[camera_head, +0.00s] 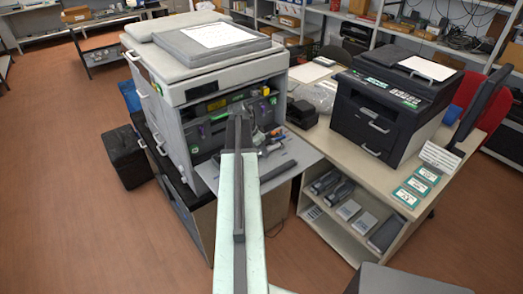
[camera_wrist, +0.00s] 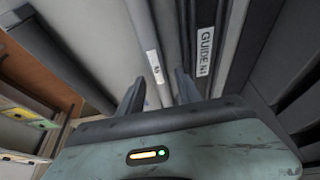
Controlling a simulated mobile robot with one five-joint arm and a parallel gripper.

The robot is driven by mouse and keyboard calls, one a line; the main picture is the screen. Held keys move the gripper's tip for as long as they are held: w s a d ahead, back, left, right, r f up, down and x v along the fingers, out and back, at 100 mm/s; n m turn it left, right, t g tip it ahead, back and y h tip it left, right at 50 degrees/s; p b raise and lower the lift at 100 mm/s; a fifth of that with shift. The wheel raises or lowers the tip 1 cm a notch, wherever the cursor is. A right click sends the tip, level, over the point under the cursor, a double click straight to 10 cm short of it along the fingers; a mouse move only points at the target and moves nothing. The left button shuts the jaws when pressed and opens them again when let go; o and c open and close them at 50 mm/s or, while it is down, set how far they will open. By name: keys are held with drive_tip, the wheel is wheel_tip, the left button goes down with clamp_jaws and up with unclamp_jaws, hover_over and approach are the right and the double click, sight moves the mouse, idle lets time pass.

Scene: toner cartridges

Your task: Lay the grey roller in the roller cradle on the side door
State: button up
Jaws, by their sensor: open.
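In the wrist view, my gripper (camera_wrist: 160,77) is open, with one dark finger on each side of a long grey rod-like part (camera_wrist: 143,30). This part looks like the grey roller and bears a small white label. The fingers are apart from each other, and I cannot tell whether either touches it. In the head view, my arm reaches to the open side of the large copier, over the lowered side door (camera_head: 293,160). Small dark, orange and blue parts show near the arm's end. I cannot make out the roller cradle, partly hidden by my arm.
The large copier (camera_head: 190,75) stands beside the door. A black printer (camera_head: 388,108) stands on a bench to the right. Open floor lies at the left.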

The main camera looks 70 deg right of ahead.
drive_tip(key=p+v, duration=1.1)
drive_tip(key=v, duration=0.2)
drive_tip(key=shift+p, duration=0.35)
drive_tip(key=shift+s, duration=0.1)
